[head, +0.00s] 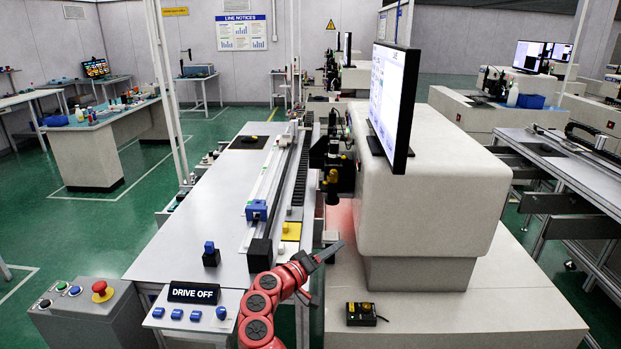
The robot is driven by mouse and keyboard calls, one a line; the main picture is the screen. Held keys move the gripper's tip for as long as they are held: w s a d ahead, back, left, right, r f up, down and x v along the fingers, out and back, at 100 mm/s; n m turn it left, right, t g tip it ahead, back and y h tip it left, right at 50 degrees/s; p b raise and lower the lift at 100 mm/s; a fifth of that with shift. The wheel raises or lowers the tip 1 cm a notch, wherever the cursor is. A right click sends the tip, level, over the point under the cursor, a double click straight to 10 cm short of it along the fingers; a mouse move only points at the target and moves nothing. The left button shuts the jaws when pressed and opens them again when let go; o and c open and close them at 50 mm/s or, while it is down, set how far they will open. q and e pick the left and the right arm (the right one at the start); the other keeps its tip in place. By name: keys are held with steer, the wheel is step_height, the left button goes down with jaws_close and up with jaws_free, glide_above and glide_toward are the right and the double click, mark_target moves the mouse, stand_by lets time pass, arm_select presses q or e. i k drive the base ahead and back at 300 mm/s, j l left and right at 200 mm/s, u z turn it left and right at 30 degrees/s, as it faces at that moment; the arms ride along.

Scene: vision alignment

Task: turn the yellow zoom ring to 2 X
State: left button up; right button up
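The yellow zoom ring (332,176) is a small band on the black lens assembly (333,150), which stands at the left side of the big beige machine housing. Any marks on the ring are too small to read. My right gripper (336,248) is dark, at the end of my red arm, below the ring and apart from it. It points up and to the right in front of the housing. I see it edge-on and cannot tell the finger gap. My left gripper is not in view.
The beige housing (430,210) and a monitor (393,98) stand right of the lens. A linear rail (275,180) runs along the bench at left. A DRIVE OFF sign (194,292) and an emergency button (101,290) are at front left. A small black-yellow box (361,314) lies on the base.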

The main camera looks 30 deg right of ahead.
mark_target(329, 180)
steer(key=i, duration=0.95)
steer(key=l, duration=0.35)
steer(key=i+l, duration=0.15)
steer(key=l, duration=0.2)
steer(key=z, duration=0.05)
